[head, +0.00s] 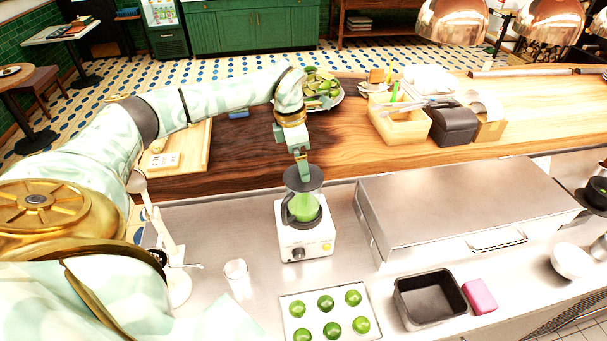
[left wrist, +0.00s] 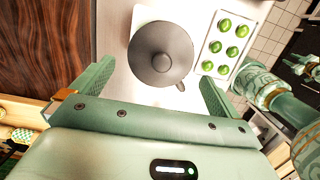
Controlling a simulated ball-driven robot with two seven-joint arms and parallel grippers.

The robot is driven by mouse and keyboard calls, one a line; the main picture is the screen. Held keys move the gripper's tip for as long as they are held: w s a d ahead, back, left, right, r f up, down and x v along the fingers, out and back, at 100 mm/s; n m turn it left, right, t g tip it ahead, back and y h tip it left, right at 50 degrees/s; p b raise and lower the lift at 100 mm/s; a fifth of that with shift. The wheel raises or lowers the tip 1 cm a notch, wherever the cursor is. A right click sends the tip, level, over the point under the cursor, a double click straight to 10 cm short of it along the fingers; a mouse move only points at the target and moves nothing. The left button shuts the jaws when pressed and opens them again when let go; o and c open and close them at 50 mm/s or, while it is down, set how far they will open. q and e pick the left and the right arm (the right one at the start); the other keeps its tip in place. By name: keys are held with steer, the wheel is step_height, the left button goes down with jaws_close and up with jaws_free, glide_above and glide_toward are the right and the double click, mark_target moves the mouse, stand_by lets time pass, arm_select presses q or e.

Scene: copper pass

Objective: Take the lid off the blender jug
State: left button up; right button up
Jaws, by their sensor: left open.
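The blender (head: 308,238) stands on the steel counter, a white base with a dark-handled jug (head: 303,207) holding something green. The round dark grey lid (head: 290,183) sits on top of the jug. In the left wrist view the lid (left wrist: 150,45) shows from above, with a small knob at its middle. My left gripper (head: 303,172) points down right over the lid. In the left wrist view my left gripper (left wrist: 155,88) is open and empty, its fingers spread wider than the lid. I cannot tell whether the fingers touch it.
A tray of green fruit (head: 328,313) lies in front of the blender, with a glass (head: 237,277) at left. A steel box (head: 465,210) stands close on the right. A dark pan (head: 428,298) and pink block (head: 479,296) lie nearer. The wooden ledge (head: 260,160) runs behind.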

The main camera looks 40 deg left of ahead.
arm_select(q)
steer(key=f, duration=0.3)
steer(key=f+p, duration=0.1)
steer(key=shift+w+d+f, duration=0.25)
steer(key=shift+w+d, duration=0.1)
steer(key=c, duration=0.6)
steer(key=shift+r, duration=0.2)
